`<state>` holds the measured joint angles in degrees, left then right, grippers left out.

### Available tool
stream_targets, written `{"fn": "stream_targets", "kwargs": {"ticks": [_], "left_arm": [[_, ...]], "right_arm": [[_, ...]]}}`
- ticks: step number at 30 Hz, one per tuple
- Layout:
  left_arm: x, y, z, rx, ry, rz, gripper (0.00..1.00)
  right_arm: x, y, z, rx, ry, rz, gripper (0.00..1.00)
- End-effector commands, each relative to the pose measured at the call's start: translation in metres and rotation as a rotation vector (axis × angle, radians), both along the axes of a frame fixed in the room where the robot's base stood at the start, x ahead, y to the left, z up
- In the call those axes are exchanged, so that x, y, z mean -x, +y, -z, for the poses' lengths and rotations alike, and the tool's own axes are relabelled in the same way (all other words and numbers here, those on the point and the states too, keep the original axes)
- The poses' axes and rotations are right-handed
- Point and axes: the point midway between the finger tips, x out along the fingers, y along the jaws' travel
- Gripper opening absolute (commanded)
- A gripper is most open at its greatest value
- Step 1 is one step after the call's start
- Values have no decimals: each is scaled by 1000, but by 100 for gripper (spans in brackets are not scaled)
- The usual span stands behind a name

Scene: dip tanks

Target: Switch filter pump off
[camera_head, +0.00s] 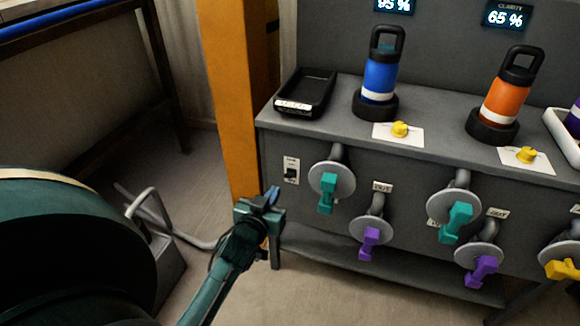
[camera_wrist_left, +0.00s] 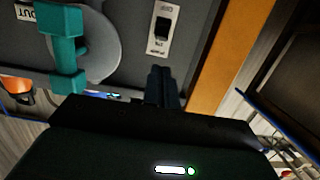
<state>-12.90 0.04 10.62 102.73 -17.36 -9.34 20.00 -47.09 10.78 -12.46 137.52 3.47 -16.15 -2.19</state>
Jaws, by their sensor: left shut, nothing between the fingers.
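The pump switch (camera_head: 291,173) is a small dark rocker on a white labelled plate. It sits on the front panel of the grey tank bench, left of the first teal-handled valve. It also shows in the left wrist view as a black rocker (camera_wrist_left: 162,30) on its plate, with the lettering upside down. My left gripper (camera_head: 270,194) is below and slightly left of the switch in the head view. In the left wrist view its dark fingers (camera_wrist_left: 162,75) are together and empty, pointing toward the plate, apparently short of the rocker. My right gripper is not in view.
Teal valves (camera_head: 327,190) and purple valves (camera_head: 370,240) stick out from the panel right of the switch. An orange post (camera_head: 228,90) stands at its left. Blue (camera_head: 380,78) and orange (camera_head: 502,103) bottles and a black tray (camera_head: 310,93) stand on top.

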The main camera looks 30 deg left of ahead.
Motion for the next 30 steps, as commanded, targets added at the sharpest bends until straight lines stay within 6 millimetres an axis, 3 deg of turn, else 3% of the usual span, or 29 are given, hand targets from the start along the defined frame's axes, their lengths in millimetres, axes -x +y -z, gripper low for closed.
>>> {"fn": "stream_targets", "kwargs": {"ticks": [11,24,30], "left_arm": [[-3,1,0,0,-2,0,0],[-72,17,12,-1,-2,1,0],[-92,22,15,0,-1,0,0]], "right_arm": [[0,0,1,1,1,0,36],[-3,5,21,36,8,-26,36],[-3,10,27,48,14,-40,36]]}}
